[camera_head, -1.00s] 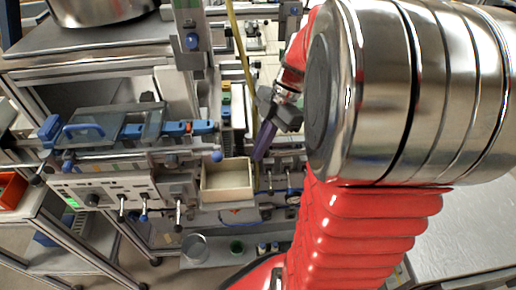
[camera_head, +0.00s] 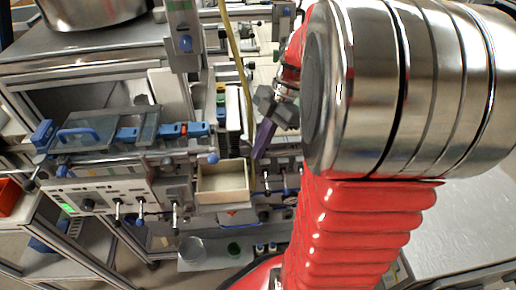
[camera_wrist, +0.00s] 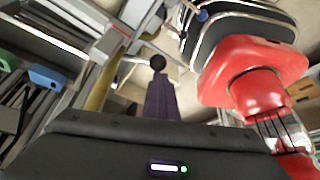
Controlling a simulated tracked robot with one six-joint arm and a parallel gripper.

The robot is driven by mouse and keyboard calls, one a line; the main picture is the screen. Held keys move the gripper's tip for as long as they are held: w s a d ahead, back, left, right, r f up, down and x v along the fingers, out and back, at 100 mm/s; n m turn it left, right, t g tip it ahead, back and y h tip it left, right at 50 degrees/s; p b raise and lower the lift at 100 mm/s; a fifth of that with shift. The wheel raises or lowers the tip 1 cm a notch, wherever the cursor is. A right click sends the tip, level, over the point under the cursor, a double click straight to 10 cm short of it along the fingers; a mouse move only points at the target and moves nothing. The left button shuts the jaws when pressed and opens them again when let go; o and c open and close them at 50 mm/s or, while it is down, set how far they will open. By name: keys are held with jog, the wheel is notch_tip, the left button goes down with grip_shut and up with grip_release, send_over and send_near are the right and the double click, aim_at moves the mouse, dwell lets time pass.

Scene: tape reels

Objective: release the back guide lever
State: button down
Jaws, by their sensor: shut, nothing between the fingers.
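My gripper (camera_head: 259,153), with purple fingers, is shut and empty. In the head view it points down, just right of the cream open tray (camera_head: 224,182). In the wrist view the shut fingers (camera_wrist: 159,90) show beyond the dark gripper body. A black ball knob (camera_wrist: 157,62) appears just past their tips; I cannot tell whether they touch. I cannot tell for sure which lever is the back guide lever. Several small levers with knobs line the machine front, such as one lever (camera_head: 117,207) on the left panel. A blue knob (camera_head: 213,158) sits left of my fingers.
A machine with a clear cover and blue handle (camera_head: 78,134) stands at left. A blue-knobbed upright (camera_head: 182,30) rises behind the tray. A yellow strip (camera_head: 238,60) runs down behind my gripper. My red arm hides much of the right side. A metal surface (camera_head: 465,235) lies at right.

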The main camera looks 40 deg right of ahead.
jog(key=v, duration=0.9)
jog(key=shift+w+r, duration=0.15)
jog(key=shift+w, duration=0.25)
jog(key=shift+s+d, duration=0.15)
